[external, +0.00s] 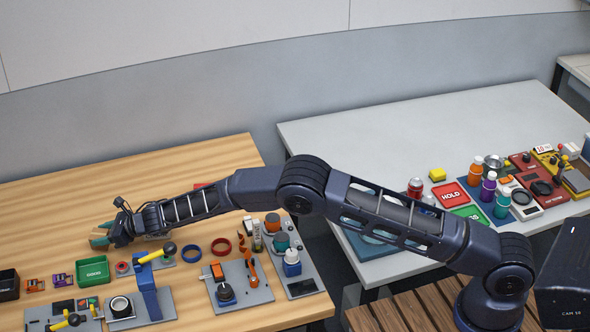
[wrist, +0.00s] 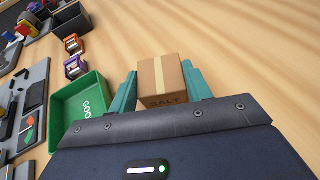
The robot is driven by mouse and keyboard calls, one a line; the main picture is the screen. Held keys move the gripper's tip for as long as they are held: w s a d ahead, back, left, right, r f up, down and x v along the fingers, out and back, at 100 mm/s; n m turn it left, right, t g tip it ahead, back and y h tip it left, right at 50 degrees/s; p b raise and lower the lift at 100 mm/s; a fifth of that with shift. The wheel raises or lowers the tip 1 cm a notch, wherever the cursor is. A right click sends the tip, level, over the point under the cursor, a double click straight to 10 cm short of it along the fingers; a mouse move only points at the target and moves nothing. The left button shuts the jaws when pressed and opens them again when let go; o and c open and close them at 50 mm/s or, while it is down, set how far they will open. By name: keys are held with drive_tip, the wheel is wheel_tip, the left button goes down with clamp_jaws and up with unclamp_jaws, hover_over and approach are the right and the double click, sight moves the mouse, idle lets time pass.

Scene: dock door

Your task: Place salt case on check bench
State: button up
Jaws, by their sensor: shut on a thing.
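The salt case (wrist: 162,84) is a small brown cardboard box with a pale tape strip and the word SALT, seen in the wrist view. The teal fingers of my gripper (external: 101,238) are on its left and right sides, shut on it. In the external view my gripper reaches over the left part of a wooden-topped bench (external: 190,160); the case cannot be made out clearly there. I cannot tell whether it touches the wood. A grey-topped bench (external: 340,135) stands to the right. I see no label telling which is the check bench.
A green tray (external: 93,271) lies close to my gripper, with small orange and purple items (external: 63,281) beside it. Several tool stations fill the wooden bench's front. The grey bench carries a red HOLD mat (external: 450,195), bottles and devices; its back left is clear.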

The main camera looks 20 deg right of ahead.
sight(103, 234)
wheel_tip(103, 234, up, 20)
idle(0.7)
